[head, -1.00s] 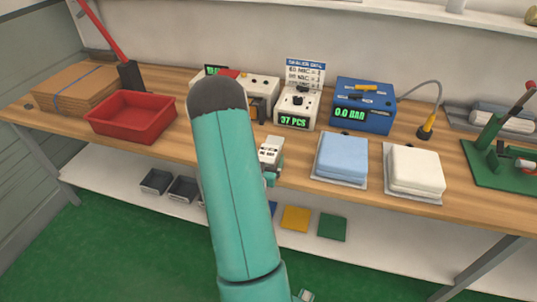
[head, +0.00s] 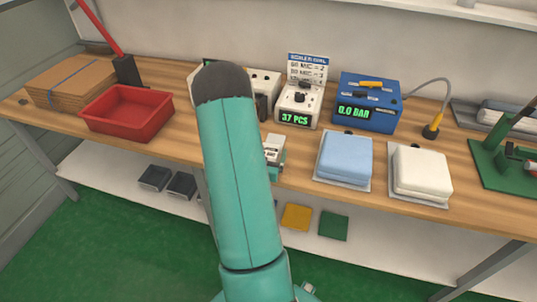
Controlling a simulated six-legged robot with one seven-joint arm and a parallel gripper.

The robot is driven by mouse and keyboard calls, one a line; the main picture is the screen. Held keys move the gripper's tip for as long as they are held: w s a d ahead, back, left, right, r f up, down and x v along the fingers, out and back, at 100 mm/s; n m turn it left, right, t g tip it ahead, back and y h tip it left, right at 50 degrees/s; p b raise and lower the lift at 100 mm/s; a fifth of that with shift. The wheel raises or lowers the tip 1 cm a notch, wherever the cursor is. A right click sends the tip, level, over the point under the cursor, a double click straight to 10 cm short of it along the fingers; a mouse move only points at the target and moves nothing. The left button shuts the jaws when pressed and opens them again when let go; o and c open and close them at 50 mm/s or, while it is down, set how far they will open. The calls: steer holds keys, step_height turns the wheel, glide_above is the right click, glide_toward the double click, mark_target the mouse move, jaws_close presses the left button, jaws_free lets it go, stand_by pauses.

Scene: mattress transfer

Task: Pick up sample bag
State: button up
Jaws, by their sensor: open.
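A light blue padded block (head: 346,155) lies flat on a pale sheet on the workbench, right of centre. A white padded block (head: 420,172) lies on a similar sheet to its right. I cannot tell whether either is the sample bag; nothing in view is plainly marked as one. My gripper (head: 275,152) shows only as a small white and teal part at the right side of my teal arm, left of the blue block and apart from it. Its fingertips are hidden or too small to make out. I see nothing held in it.
A red tray (head: 128,128) and cardboard stack (head: 68,82) stand at the left. A white counter reading 37 PCS (head: 299,105), a blue gauge box (head: 368,105) and a green press (head: 500,165) stand along the wooden bench (head: 185,153). Coloured squares lie on the lower shelf.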

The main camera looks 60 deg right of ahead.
steer(key=c, duration=1.1)
steer(key=shift+r, duration=0.1)
